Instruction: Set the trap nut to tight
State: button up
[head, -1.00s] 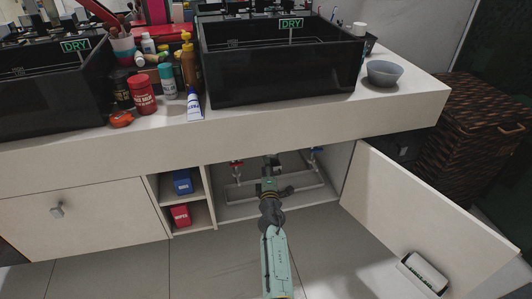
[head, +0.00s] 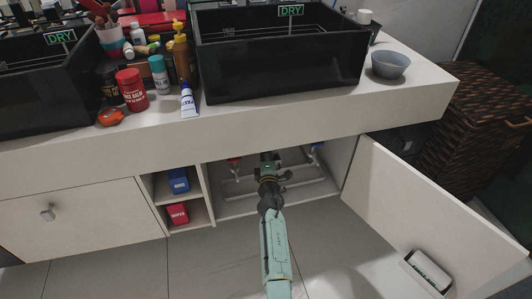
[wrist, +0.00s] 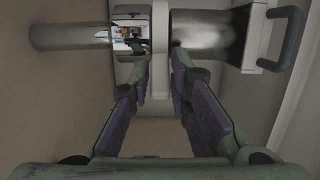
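In the wrist view a metal drain pipe (wrist: 75,37) crosses the top, with a shiny faceted collar (wrist: 131,24), a pale ring (wrist: 160,60) and a wider metal body (wrist: 208,35) along it. The trap nut seems to be among these fittings; I cannot tell for sure which part it is. My gripper (wrist: 160,72) is open, its two fingers on either side of the pale ring's lower part. I cannot tell whether either finger touches it. In the head view my gripper (head: 267,162) is inside the open cabinet under the right sink (head: 280,60), and my arm hides most of the trap.
The open cabinet door (head: 425,215) stands to the right of my arm. A shelf divider with a blue box (head: 179,181) and a red box (head: 178,214) is on the left. Pale pipes (head: 310,188) run low inside. A dark handle (wrist: 289,36) shows at the wrist view's upper right.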

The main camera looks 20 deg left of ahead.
grip_shut()
dwell(0.3)
jog(key=shift+r, duration=0.1)
